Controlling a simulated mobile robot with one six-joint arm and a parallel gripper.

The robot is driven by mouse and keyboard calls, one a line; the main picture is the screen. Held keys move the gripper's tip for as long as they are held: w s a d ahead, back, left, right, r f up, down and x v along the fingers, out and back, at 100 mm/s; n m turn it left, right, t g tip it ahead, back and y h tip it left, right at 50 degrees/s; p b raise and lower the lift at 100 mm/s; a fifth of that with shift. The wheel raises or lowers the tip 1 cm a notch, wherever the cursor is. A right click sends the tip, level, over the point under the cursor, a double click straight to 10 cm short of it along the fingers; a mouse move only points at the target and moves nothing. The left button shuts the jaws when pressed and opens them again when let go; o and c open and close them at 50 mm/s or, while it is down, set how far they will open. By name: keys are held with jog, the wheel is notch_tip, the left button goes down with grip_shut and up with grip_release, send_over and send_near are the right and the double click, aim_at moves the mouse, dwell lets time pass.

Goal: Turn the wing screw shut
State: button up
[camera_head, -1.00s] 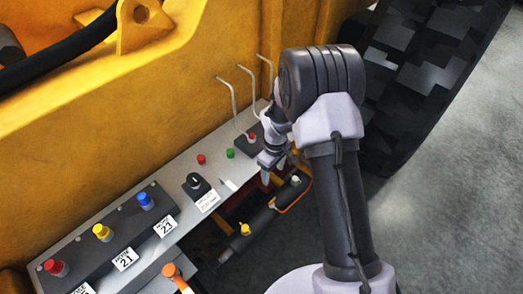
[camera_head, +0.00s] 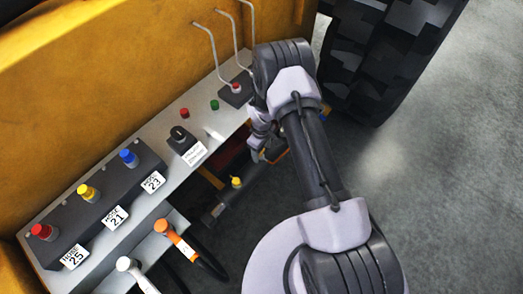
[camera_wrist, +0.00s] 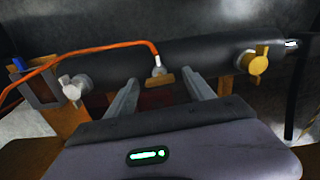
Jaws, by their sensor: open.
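A dark cylinder (camera_wrist: 190,62) lies across the wrist view. A yellow winged knob (camera_wrist: 255,61) sits at its right end and a pale grey winged knob (camera_wrist: 73,88) at its left; I cannot tell which is the wing screw meant. The yellow one also shows in the head view (camera_head: 236,182); the pale one is hidden there behind my arm. My gripper (camera_wrist: 163,80) is open and empty, its fingers pointing at the cylinder between the two knobs, apart from both. In the head view my gripper (camera_head: 257,154) hangs just below the panel's far end.
An orange hose (camera_wrist: 110,49) runs to a fitting mid-cylinder, between my fingers. The grey panel (camera_head: 92,234) carries coloured buttons, a black rotary switch (camera_head: 180,135) and bent levers (camera_head: 207,52). Orange (camera_head: 176,238) and white (camera_head: 136,272) hose ends are near. A large tyre (camera_head: 385,60) stands behind; floor at right is clear.

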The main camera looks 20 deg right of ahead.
jog(key=shift+c, duration=0.4)
grip_shut()
jog(key=m+b, duration=0.2)
jog(key=m, duration=0.2)
jog(key=shift+w, duration=0.1)
jog(key=m+b, duration=0.3)
jog(key=m, duration=0.2)
jog(key=m+b, duration=0.2)
jog(key=m, duration=0.3)
jog(key=shift+m+b, duration=0.85)
jog(key=shift+m, duration=1.15)
jog(key=shift+r+m, duration=0.1)
jog(key=shift+m, duration=0.2)
